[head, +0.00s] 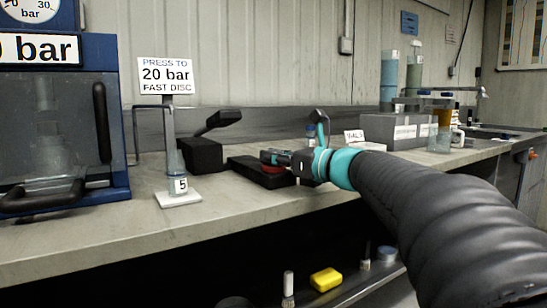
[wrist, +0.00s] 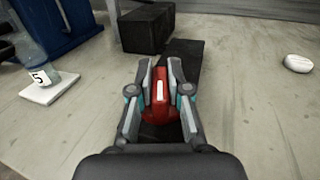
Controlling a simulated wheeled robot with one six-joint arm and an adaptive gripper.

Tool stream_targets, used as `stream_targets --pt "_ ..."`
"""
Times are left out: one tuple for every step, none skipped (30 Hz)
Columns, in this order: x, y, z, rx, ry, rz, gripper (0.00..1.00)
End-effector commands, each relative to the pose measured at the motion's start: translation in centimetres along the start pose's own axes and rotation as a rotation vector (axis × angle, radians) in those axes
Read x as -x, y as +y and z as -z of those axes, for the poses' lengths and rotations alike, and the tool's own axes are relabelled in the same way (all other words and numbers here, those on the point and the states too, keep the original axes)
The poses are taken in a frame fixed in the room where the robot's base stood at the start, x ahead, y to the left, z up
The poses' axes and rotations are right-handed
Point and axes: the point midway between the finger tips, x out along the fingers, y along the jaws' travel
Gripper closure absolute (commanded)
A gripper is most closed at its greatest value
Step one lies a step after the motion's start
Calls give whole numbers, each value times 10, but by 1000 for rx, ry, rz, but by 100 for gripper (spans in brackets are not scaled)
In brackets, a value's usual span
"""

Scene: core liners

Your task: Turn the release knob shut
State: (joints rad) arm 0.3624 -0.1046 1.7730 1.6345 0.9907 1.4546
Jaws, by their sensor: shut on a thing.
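The release knob (wrist: 160,97) is red with a white stripe along its top; in the wrist view the stripe points nearly straight away from me. In the head view only a sliver of the red knob (head: 272,169) shows under my fingers. It sits on a low black base (wrist: 180,62). My gripper (wrist: 160,76) is shut on the knob, one finger on each side. In the head view my gripper (head: 276,158) reaches in from the right, low over the bench. The knob's underside is hidden.
A black block (head: 202,154) with a lever (head: 220,121) stands left of the knob. Left of that are a glass vessel labelled 5 on a white tile (head: 178,199) and the blue press (head: 118,150). A grey box (head: 390,130) stands right. Bench right of the knob is mostly clear.

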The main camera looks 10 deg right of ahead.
Motion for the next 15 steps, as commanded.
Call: stream_targets --pt "0 3 1 1 -1 36 100" --pt "0 3 1 1 -1 59 100" --pt "0 3 0 1 -2 89 100" --pt "0 3 1 1 -2 110 100" --pt "0 2 1 0 -2 130 100" --pt "0 2 1 1 -2 155 100" --pt "0 2 1 1 -2 172 100" --pt "0 2 1 1 -2 189 100" --pt "0 2 1 1 -1 210 100" --pt "-1 2 1 1 -1 224 100" --pt "-1 2 1 1 -1 237 100" --pt "0 2 1 1 -1 253 100" --pt "0 1 1 1 -1 265 100" --pt "0 1 1 1 -1 274 100" --pt "0 1 1 1 -1 286 100"
